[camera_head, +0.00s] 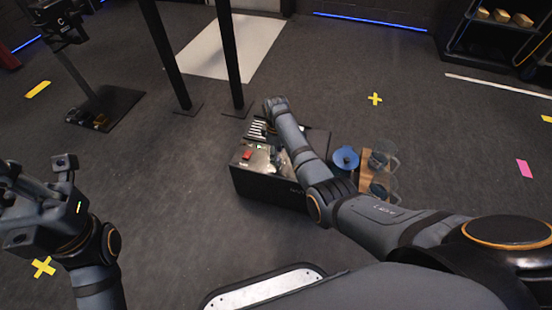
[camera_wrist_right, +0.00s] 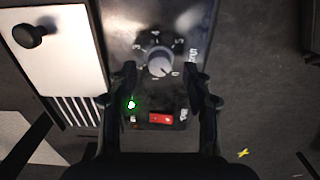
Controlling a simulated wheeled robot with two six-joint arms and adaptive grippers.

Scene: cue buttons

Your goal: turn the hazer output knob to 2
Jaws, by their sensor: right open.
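The hazer (camera_head: 262,188) is a dark box with a metallic top on the floor, below my right forearm. In the right wrist view its output knob (camera_wrist_right: 160,62) is a round grey knob on a black numbered dial. A pale mark on the knob seems to point to the lower right, near the 0. My right gripper (camera_wrist_right: 159,73) is open, with one finger on each side of the knob; contact cannot be told. In the head view the arm partly hides the knob area. My left gripper (camera_head: 28,205) is at the lower left, far from the hazer, its jaws unclear.
A red switch (camera_wrist_right: 160,118) and a green-lit button (camera_wrist_right: 131,104) sit close to the knob. A white panel with a black knob (camera_wrist_right: 32,34) is at the left. Beside the hazer are a blue round object (camera_head: 345,158) and a wooden board (camera_head: 368,165).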

